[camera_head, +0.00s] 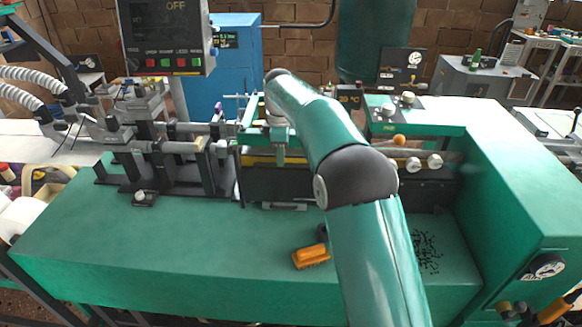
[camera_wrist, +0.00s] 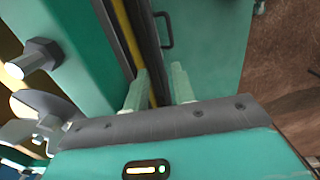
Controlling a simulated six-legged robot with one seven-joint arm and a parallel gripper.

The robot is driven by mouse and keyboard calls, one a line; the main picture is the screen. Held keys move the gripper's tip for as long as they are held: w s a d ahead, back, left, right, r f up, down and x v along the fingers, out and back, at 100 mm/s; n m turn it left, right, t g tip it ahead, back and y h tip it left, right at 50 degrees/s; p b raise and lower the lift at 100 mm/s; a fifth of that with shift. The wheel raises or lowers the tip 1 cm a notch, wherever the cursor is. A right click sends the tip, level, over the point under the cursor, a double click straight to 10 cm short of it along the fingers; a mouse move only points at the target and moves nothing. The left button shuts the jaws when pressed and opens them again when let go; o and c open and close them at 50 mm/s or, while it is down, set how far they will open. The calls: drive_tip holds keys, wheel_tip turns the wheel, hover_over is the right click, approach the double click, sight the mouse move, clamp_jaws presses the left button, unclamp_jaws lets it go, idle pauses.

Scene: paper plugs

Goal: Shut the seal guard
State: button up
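The seal guard appears to be the dark front panel (camera_head: 285,185) of the machine, below a yellow strip. I cannot tell for certain. A small handle (camera_head: 285,207) sits low on it; a black handle also shows in the wrist view (camera_wrist: 167,30). My gripper (camera_head: 280,156) is over the panel's top edge, small and partly hidden by my arm. In the wrist view my gripper (camera_wrist: 160,80) has its two pale green fingers apart, with a dark edge (camera_wrist: 147,45) running towards the gap between them. I cannot tell whether they touch it. Nothing is seen held.
An orange brush (camera_head: 311,257) lies on the green machine bed (camera_head: 190,240). Black bits (camera_head: 427,250) are scattered at its right. A control screen (camera_head: 165,38) reading OFF hangs at the upper left. White knobs (camera_head: 413,164) stick out right of my arm. The bed's front left is clear.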

drive_tip(key=shift+s+f, duration=0.1)
drive_tip(key=shift+f, duration=1.35)
drive_tip(key=shift+c, duration=0.3)
clamp_jaws()
drive_tip(key=shift+r, duration=0.55)
